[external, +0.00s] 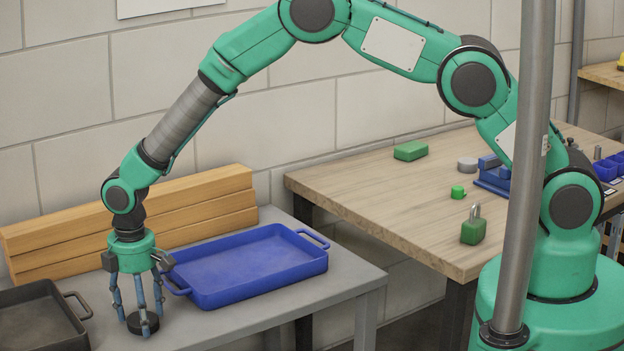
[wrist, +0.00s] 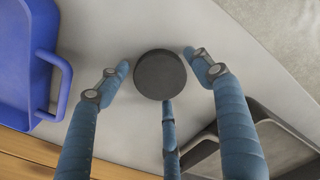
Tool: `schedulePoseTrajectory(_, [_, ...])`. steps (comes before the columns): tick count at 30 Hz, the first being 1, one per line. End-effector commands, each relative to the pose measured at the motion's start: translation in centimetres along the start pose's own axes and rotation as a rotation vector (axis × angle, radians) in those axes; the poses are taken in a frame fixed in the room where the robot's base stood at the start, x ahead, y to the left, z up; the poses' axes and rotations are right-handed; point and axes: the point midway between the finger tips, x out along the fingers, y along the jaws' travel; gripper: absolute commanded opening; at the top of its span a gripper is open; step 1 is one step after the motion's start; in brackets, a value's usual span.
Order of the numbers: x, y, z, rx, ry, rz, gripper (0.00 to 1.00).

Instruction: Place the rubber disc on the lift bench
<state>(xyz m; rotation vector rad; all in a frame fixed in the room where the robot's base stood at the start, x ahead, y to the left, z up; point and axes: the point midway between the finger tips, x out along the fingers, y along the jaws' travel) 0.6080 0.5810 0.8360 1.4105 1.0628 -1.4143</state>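The rubber disc (external: 143,324), dark and round, lies flat on the grey table (external: 275,303) near its front edge. My gripper (external: 137,311) points straight down over it with three blue fingers. In the wrist view the disc (wrist: 160,75) sits between the fingertips of my gripper (wrist: 158,73). The fingers are spread around it, with a gap at the left finger; whether the lower finger touches it I cannot tell. A wooden-topped bench (external: 350,187) stands to the right; nothing marks which surface is the lift bench.
A blue tray (external: 316,262) lies right of my gripper and a dark tray (external: 77,335) left. Stacked wooden beams (external: 130,225) lie behind. The wooden bench carries a green block (external: 411,150), a grey disc (external: 467,164), a green padlock (external: 473,232) and a blue vise (external: 492,178). Its left front is clear.

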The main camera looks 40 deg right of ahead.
Motion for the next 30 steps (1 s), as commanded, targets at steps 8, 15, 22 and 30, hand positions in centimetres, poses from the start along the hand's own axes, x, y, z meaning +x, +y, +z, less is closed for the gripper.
schedulePoseTrajectory(8, [0.0,0.0,0.0,0.000,0.000,0.000,0.74])
schedulePoseTrajectory(15, [-0.7,0.0,0.0,0.000,0.000,0.000,0.74])
schedulePoseTrajectory(22, [-3.3,0.0,-0.1,0.000,0.002,0.001,0.74])
schedulePoseTrajectory(30, [-7.7,0.0,0.0,0.000,0.001,0.001,0.74])
